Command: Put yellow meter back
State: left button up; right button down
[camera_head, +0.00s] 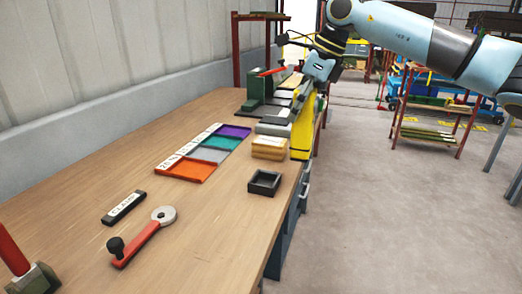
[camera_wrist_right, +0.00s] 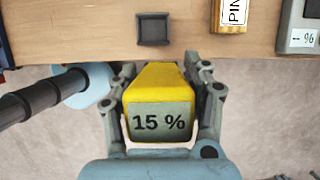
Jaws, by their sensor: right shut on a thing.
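The yellow meter (camera_head: 303,128) is held by my right gripper (camera_head: 313,88) beside the right edge of the workbench, with its long side hanging down. In the right wrist view the yellow meter (camera_wrist_right: 158,88) sits between both fingers of the right gripper (camera_wrist_right: 163,100), and its grey face reads 15 %. The bench edge and a small dark square tray (camera_wrist_right: 153,28) lie beyond it. A grey meter showing "-- %" (camera_wrist_right: 301,27) stands on the bench at the right of that view. My left gripper is not in view.
The workbench (camera_head: 215,235) holds a colored sorting tray (camera_head: 172,174), a small dark tray (camera_head: 264,182), wooden blocks (camera_head: 268,148), a dark labelled bar (camera_head: 123,207) and a red-handled tool (camera_head: 140,243). A green device (camera_head: 255,92) stands farther back.

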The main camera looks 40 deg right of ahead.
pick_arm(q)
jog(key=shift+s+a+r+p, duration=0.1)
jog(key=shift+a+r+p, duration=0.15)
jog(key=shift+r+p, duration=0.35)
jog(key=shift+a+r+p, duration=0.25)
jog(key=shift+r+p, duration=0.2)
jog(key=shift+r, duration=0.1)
pick_arm(e)
jog(key=w+a+f, duration=0.5)
jog(key=w+f, duration=0.1)
jog(key=f, duration=0.3)
jog(key=shift+w+a, duration=0.25)
jog(key=shift+w, duration=0.1)
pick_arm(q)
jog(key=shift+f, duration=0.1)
pick_arm(e)
jog(key=shift+f, duration=0.15)
jog(key=c, duration=0.6)
grip_release()
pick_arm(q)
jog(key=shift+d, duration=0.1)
